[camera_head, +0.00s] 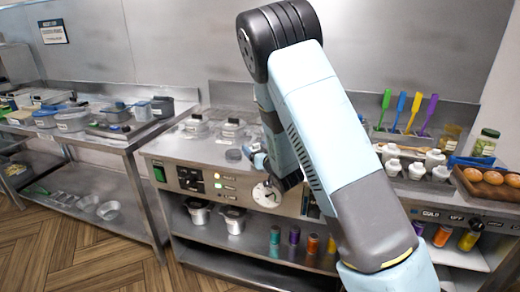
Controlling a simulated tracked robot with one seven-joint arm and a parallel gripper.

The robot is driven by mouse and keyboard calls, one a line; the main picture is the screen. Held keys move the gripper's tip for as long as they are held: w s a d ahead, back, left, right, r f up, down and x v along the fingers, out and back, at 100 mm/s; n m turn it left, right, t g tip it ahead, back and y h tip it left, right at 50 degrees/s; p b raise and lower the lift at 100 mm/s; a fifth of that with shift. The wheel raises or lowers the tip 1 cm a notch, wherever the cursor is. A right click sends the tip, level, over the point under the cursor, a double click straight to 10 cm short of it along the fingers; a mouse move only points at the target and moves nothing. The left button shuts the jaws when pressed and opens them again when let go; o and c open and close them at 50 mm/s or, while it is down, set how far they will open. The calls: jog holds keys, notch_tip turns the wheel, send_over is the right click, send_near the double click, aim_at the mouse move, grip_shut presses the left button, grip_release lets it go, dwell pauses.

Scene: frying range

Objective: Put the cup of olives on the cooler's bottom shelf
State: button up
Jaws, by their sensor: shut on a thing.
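My gripper (274,188) is at the front edge of the middle counter, partly hidden by my own arm. It is shut on a pale round thing (266,196), in front of the control panel. I cannot tell whether this is the cup of olives; its contents are not clear. A unit at the right, marked with what looks like "COLD" (431,214), may be the cooler. Its lower shelf (455,254) is partly hidden by my arm and cut off by the picture's edge.
Coloured jars (468,240) stand on the right unit's shelf. Lidded pots (234,220) and spice jars (294,236) stand under the middle counter. Floor (80,255) at the left is clear.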

jog(key=o, duration=0.8)
jog(key=v, duration=1.2)
jog(key=shift+d+r, duration=0.1)
jog(key=shift+r, duration=0.05)
